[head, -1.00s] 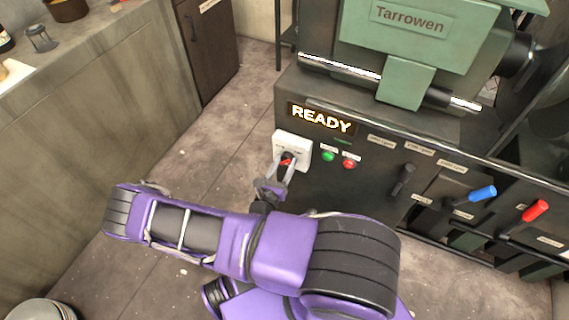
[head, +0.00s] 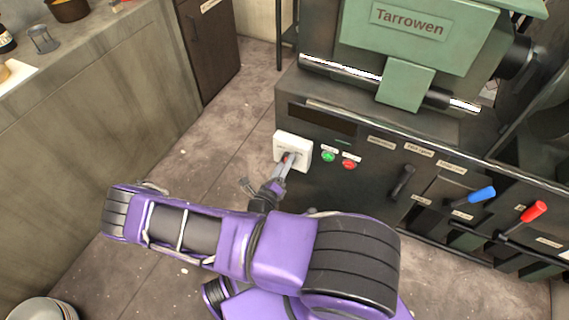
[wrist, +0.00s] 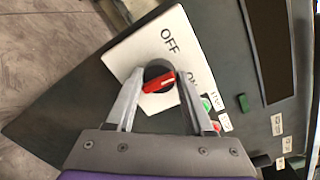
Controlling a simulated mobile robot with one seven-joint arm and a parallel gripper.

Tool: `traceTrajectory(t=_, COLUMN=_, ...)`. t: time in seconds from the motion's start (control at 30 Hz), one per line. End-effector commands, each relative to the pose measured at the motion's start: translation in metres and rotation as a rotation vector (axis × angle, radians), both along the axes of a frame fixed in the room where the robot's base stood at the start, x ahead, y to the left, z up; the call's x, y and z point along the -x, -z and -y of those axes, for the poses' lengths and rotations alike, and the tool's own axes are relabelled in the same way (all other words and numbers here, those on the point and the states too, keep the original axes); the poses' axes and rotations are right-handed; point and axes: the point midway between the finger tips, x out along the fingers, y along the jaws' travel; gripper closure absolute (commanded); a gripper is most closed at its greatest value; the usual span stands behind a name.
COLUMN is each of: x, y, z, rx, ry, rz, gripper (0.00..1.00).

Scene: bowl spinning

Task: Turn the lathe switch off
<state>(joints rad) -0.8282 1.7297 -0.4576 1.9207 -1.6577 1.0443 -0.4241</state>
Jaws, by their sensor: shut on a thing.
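The lathe switch is a red knob (wrist: 158,82) on a white plate (head: 290,146) marked OFF and ON, at the left end of the lathe's dark front panel. In the wrist view the plate (wrist: 140,48) is tilted and the ON label is partly covered by a finger. My gripper (wrist: 155,98) is at the plate with its two fingers on either side of the red knob, shut on it. In the head view my gripper (head: 286,163) hides most of the knob. The display (head: 322,119) above the switch is dark.
A green button (head: 328,156) and a red button (head: 349,162) sit right of the switch. A black lever (head: 402,180), a blue-handled lever (head: 482,194) and a red-handled lever (head: 535,211) stand farther right. A counter (head: 100,110) runs along the left.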

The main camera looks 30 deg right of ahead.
Motion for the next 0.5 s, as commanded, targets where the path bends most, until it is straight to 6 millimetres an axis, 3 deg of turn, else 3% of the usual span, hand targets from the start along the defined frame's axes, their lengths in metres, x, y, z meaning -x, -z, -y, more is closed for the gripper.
traceTrajectory(t=0.5, x=-0.0013, y=0.0017, z=-0.0015, rx=0.296, ry=0.0, rz=-0.381, gripper=1.0)
